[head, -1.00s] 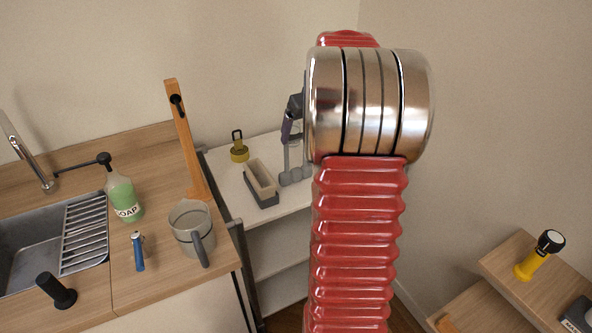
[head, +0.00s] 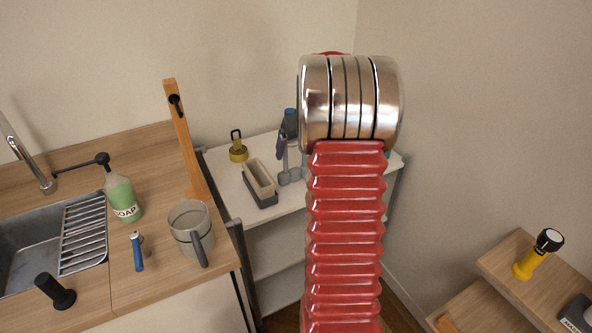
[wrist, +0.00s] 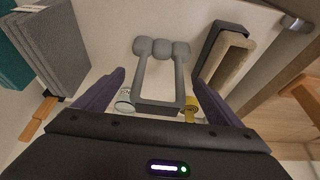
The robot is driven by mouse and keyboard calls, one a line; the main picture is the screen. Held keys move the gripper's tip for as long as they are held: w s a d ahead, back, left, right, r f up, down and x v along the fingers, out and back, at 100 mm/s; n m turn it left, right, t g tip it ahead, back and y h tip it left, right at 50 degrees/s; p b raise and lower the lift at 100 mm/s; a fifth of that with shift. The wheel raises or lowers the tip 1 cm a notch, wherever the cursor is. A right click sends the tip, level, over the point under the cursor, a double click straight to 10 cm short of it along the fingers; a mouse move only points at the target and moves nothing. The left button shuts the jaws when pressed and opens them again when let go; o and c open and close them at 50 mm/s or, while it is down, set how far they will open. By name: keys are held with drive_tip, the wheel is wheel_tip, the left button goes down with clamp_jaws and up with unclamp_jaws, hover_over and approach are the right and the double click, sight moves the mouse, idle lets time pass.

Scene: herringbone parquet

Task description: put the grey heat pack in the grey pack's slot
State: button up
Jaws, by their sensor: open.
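In the wrist view a grey, fabric-like slab (wrist: 62,45), which looks like the grey heat pack, stands at the upper left beside a teal slab (wrist: 15,55). My gripper (wrist: 160,77) is open, its purple fingers apart with nothing gripped. The grey slab is outside the fingers, left of the left one. A light grey frame with rounded knobs (wrist: 161,48) shows between and beyond the fingers. In the head view my arm hides the grey slab, and only part of my gripper (head: 281,146) shows. I cannot make out which opening is the grey pack's slot.
A beige hollow box on a dark grey base (head: 260,183) and a yellow object (head: 238,150) stand on the white shelf (head: 222,184). Left is a counter with a jug (head: 188,226), soap bottle (head: 122,198) and upright wooden post (head: 184,135). Walls close off the back and right.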

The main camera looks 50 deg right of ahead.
hover_over(295, 168)
drive_tip(key=shift+f, duration=2.45)
drive_tip(key=shift+s, duration=0.1)
drive_tip(key=shift+c, duration=0.6)
drive_tip(key=c, duration=1.9)
drive_tip(key=shift+r, duration=0.1)
drive_tip(key=shift+r, duration=0.1)
wheel_tip(295, 168, up, 10)
drive_tip(key=shift+f, duration=0.1)
